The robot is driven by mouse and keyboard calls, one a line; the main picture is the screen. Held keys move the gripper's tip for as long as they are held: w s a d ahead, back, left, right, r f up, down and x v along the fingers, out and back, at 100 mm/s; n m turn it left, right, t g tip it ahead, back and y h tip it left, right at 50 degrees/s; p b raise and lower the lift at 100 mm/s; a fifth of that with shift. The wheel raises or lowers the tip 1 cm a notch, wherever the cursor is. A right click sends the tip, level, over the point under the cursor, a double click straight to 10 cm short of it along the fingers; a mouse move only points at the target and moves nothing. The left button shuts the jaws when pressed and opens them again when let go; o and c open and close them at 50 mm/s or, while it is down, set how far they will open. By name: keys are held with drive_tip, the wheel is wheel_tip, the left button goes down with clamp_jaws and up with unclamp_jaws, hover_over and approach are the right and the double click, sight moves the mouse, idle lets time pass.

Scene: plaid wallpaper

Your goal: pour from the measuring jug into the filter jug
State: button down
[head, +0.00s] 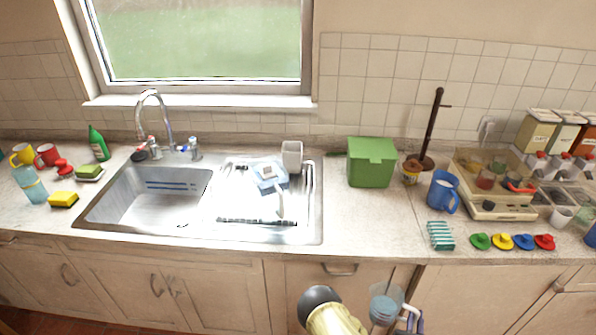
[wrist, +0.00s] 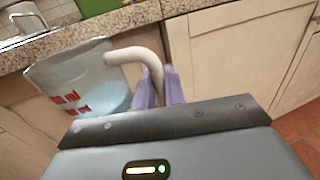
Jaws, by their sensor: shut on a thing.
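The measuring jug (head: 386,304) is clear, with pale blue liquid inside, and is held in front of the counter at the bottom of the head view. In the wrist view the measuring jug (wrist: 85,85) shows red markings and a pale curved handle. My gripper (wrist: 160,88) is shut on that handle with its purple fingers; it also shows in the head view (head: 410,318). The jug looks slightly tilted in the wrist view. What looks like the filter jug (head: 268,172), pale with blue parts and a handle towards me, stands on the sink's drainboard, well away from my gripper.
A white cup (head: 292,156) stands behind the filter jug. A green box (head: 371,162), a blue pitcher (head: 443,192) and a teal striped item (head: 440,236) are to the right. The sink basin (head: 150,195) is left. The counter front edge lies between my gripper and the drainboard.

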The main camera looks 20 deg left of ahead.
drive_tip(key=shift+a+r, duration=0.1)
wheel_tip(320, 180, down, 10)
drive_tip(key=b, duration=1)
